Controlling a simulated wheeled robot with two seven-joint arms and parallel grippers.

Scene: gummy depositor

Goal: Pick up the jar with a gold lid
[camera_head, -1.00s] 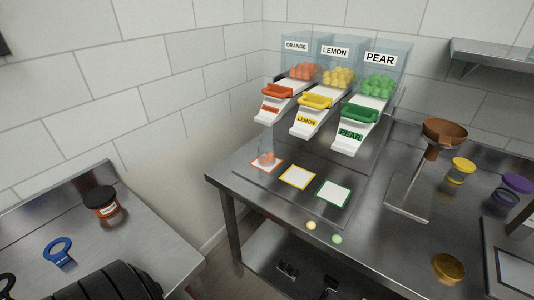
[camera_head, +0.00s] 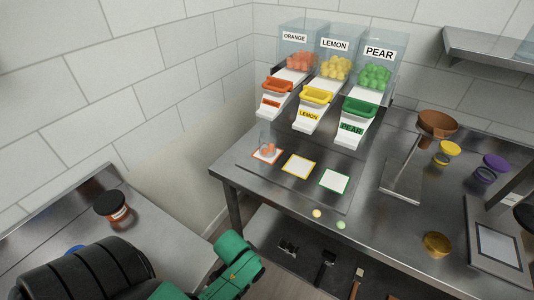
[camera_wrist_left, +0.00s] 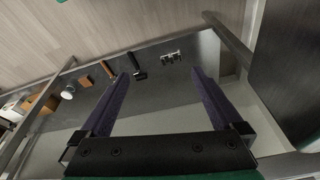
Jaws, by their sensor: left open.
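The jar with a gold lid (camera_head: 437,244) stands on the right steel table near its front edge, in the head view. It is seen from above, so mostly the gold top shows. My left arm, green and black, comes in at the bottom left of the head view, well left of the jar; its fingertips do not show there. In the left wrist view my left gripper (camera_wrist_left: 160,73) is open, with nothing between its two dark purple fingers. It points toward a lower shelf; the gold-lid jar cannot be made out there. My right gripper is not seen.
A yellow-ringed jar (camera_head: 447,152) and a purple-lidded jar (camera_head: 490,168) stand behind the gold-lid jar. A brown funnel (camera_head: 437,124) on a stand is farther back. Candy dispensers (camera_head: 335,85) stand at the back. A black-lidded jar (camera_head: 110,206) sits on the left table.

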